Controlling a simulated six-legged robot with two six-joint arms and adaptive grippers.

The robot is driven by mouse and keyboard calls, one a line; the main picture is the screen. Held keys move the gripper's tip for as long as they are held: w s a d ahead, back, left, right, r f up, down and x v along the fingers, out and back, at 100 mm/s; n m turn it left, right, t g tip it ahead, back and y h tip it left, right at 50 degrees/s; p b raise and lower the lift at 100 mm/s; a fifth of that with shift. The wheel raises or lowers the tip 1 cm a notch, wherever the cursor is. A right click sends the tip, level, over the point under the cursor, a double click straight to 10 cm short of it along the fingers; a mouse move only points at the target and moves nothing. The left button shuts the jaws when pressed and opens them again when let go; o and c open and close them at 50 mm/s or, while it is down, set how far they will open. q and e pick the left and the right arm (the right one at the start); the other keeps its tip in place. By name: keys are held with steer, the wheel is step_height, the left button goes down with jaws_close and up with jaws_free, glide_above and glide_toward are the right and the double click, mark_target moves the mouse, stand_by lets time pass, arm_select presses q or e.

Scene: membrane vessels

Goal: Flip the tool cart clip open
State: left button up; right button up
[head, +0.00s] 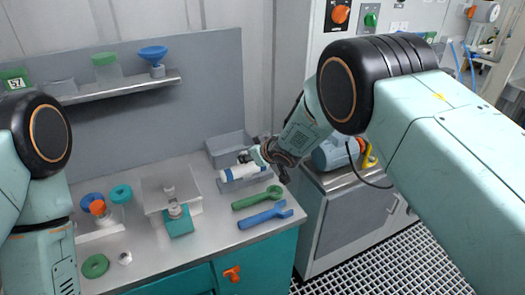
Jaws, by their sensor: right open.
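The tool cart (255,250) has a grey top and a teal front. An orange clip (232,274) sits on that front, near the bottom of the head view. It is small, and I cannot tell whether it is flipped open or closed. My right gripper (268,163) is open above the cart's right rear part, beside a white cylinder with blue ends (241,172). Whether it touches the cylinder is unclear. It is well above and behind the clip. My left arm shows at the left edge, but its gripper is out of view.
A grey block with a teal base (178,222) and several rings and fittings stand further left. A shelf (120,90) runs along the back. A grey cabinet (350,225) stands right.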

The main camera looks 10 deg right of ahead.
steer(key=v, duration=0.9)
steer(key=shift+s+r, duration=0.15)
steer(key=shift+r, duration=0.15)
